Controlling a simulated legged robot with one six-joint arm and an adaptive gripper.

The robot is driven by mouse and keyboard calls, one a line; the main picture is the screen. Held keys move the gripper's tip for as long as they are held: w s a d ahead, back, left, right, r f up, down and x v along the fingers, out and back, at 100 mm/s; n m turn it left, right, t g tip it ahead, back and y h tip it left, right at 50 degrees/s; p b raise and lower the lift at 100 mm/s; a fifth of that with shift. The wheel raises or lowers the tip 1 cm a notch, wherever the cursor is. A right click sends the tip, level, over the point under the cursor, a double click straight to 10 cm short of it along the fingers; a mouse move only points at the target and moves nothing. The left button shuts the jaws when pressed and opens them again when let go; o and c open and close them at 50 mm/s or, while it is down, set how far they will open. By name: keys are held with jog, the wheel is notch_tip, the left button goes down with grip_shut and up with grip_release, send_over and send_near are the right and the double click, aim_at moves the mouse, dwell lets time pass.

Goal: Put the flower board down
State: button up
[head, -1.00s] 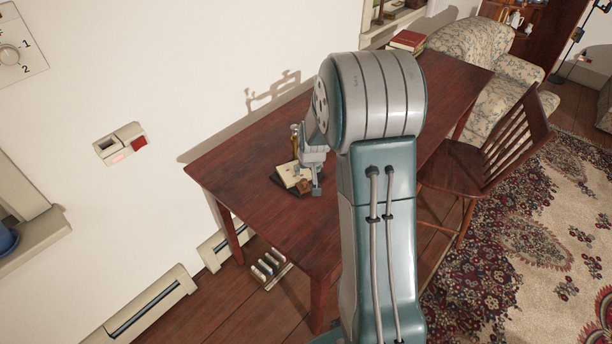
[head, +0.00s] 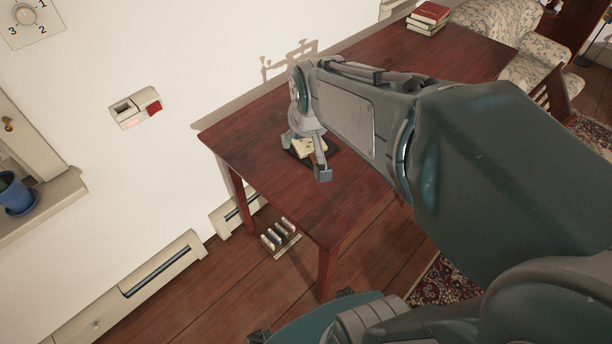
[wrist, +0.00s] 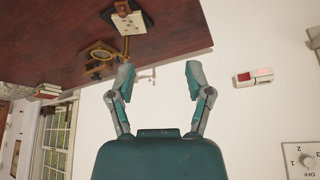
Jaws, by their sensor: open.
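A cream square board with small dark marks, which looks like the flower board (head: 311,147), lies on a dark flat base on the table (head: 270,182). It also shows upside down at the top of the wrist view (wrist: 130,20). My gripper (head: 306,157) is near the board in the head view and partly hides it. In the wrist view my gripper (wrist: 159,78) is open, with nothing between its fingers, and the board is beyond the fingertips, apart from them.
A brass ringed object (wrist: 104,54) stands near the board. Red books (head: 428,18) are stacked at the table's far end. A switch box (head: 135,110) is on the wall. A small rack (head: 280,237) sits on the floor. The table's near left part is clear.

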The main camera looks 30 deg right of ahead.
jog(key=s+a+r, duration=0.1)
jog(key=s+a, duration=0.1)
jog(key=s, duration=0.4)
jog(key=s+a+r+n, duration=0.1)
jog(key=s+a+r, duration=0.1)
jog(key=s, duration=0.4)
jog(key=shift+s+a+y, duration=0.25)
jog(key=shift+a+y, duration=0.05)
dwell(1.3)
